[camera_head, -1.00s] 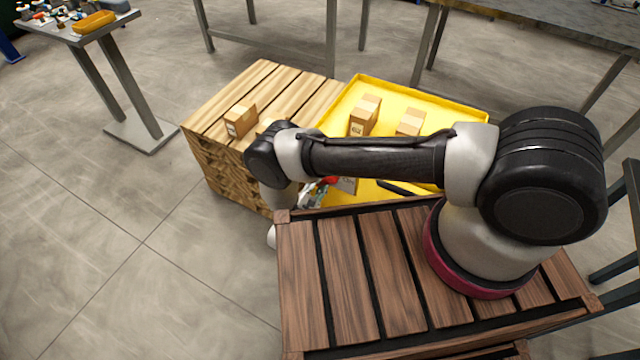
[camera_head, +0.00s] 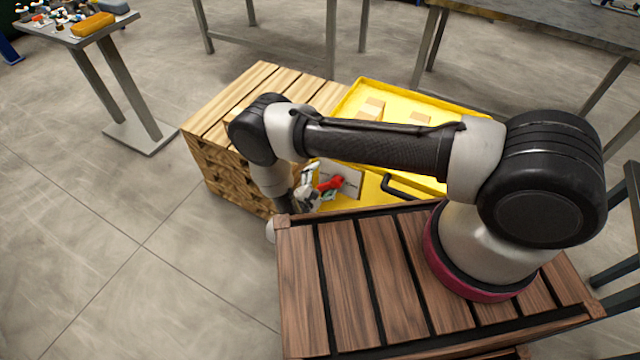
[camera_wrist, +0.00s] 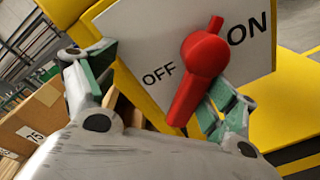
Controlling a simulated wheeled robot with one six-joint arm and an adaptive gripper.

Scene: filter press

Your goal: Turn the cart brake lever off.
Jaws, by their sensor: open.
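The red brake lever (camera_wrist: 203,62) sits on a white plate (camera_wrist: 150,35) marked OFF on the left and ON on the right. Its long handle hangs down and slightly left in the wrist view, and its short nub points up, nearer ON. My gripper (camera_wrist: 172,75) is open, with one green-padded finger at each side of the handle. The right finger is close beside the handle; I cannot tell whether it touches. The left finger is well apart. In the head view, the lever (camera_head: 329,184) shows beside my gripper (camera_head: 308,196), partly behind my arm.
The yellow cart (camera_head: 465,107) carries cardboard boxes (camera_head: 372,108) and has a black handle (camera_head: 392,186). A wooden pallet stack (camera_head: 225,165) stands close to its left. A cardboard box (camera_wrist: 35,118) lies left of my gripper. The floor at left is open.

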